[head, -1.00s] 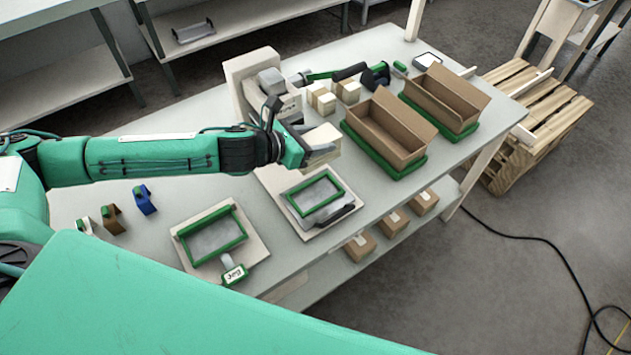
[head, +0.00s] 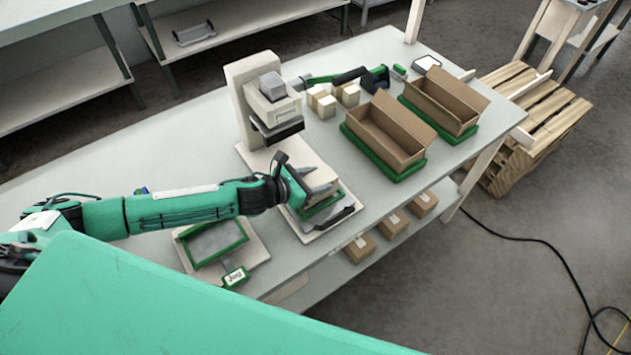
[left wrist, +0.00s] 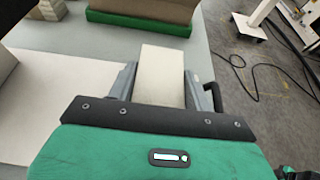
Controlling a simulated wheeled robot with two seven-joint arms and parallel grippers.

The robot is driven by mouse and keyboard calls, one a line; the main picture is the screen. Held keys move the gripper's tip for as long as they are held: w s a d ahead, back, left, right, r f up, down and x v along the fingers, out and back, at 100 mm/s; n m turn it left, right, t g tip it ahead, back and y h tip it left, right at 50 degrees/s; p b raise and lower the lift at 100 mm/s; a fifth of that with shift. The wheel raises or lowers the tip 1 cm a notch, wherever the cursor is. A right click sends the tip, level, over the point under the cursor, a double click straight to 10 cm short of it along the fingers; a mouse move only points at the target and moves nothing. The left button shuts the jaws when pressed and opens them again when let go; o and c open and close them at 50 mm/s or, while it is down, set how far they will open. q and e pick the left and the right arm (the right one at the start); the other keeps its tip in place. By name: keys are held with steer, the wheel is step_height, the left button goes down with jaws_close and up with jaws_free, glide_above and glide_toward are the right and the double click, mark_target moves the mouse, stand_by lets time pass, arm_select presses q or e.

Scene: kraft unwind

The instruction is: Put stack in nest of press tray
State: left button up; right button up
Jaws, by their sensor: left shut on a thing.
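The stack (head: 319,180) is a pale cream block held in my left gripper (head: 308,190). In the left wrist view the stack (left wrist: 161,75) sits between the two grey fingers of the left gripper (left wrist: 162,82), which is shut on it. In the head view the stack is over the press tray (head: 344,212), a green-rimmed tray with a dark handle at its right side. The gripper and stack hide most of the tray's nest, so I cannot tell whether the stack touches it.
The press (head: 270,100) stands just behind the press tray. A second green-framed tray (head: 218,241) with a label lies to the left. Two cardboard boxes (head: 385,135) in green bases stand at the right. More pale stacks (head: 325,105) sit at the back. Open tabletop lies at left.

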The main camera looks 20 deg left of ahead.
arm_select(q)
steer(key=shift+f, duration=0.65)
steer(key=shift+f, duration=0.2)
steer(key=o, duration=1)
